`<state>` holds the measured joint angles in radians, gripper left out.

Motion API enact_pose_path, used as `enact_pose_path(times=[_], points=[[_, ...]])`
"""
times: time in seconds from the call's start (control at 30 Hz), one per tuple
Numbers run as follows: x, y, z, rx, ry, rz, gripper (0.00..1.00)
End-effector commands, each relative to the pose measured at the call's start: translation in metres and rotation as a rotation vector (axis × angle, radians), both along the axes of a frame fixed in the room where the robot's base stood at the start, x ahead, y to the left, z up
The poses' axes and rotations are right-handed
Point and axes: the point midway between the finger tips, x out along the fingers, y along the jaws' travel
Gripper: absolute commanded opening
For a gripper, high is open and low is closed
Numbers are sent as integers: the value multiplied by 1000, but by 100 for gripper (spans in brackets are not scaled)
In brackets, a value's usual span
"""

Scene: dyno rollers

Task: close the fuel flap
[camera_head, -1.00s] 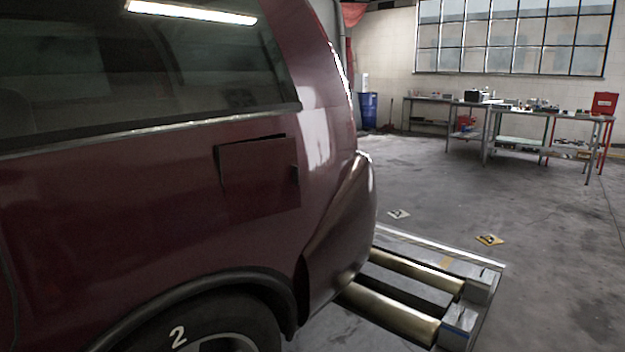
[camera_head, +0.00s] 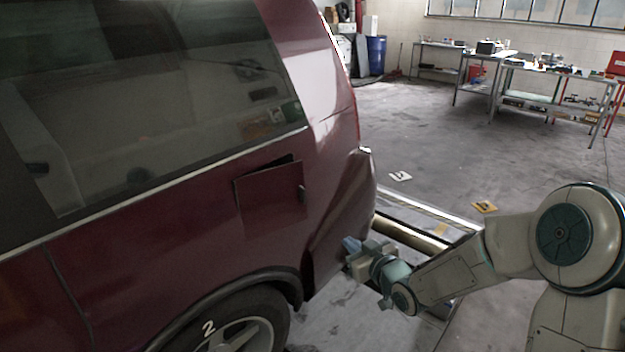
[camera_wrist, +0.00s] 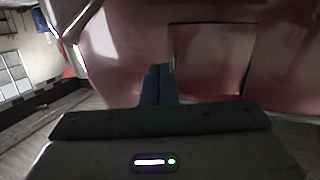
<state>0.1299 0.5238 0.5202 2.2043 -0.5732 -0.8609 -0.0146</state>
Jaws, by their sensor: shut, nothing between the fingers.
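The fuel flap (camera_head: 271,196) is a dark red square panel on the car's side, above and behind the rear wheel. It stands slightly ajar, with a dark gap along its top edge and a small tab at its right edge. In the wrist view the flap (camera_wrist: 212,62) is at the upper right, outlined by dark edges. My gripper (camera_head: 349,244) is to the right of and below the flap in the head view, apart from it, beside the rear bumper. In the wrist view my gripper (camera_wrist: 158,70) has its blue fingers together with nothing between them.
The dark red car (camera_head: 130,285) fills the left side, with its rear wheel (camera_head: 240,335) below the flap. Dyno rollers (camera_head: 410,232) lie on the floor behind the arm. Workbenches (camera_head: 550,85) and a blue barrel (camera_head: 376,55) stand far back. Open floor lies between.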

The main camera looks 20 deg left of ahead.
Motion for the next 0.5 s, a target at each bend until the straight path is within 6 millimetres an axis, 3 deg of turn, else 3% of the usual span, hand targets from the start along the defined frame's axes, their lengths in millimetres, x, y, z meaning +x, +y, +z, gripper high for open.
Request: enact_pose_path(times=[0.03, 0.13, 0.33, 0.5], points=[[0, 8, 18, 50, -20, 21, 0], [-1, 18, 33, 124, -58, 51, 0], [2, 31, 41, 171, -82, 71, 0], [18, 52, 40, 170, -83, 72, 0]])
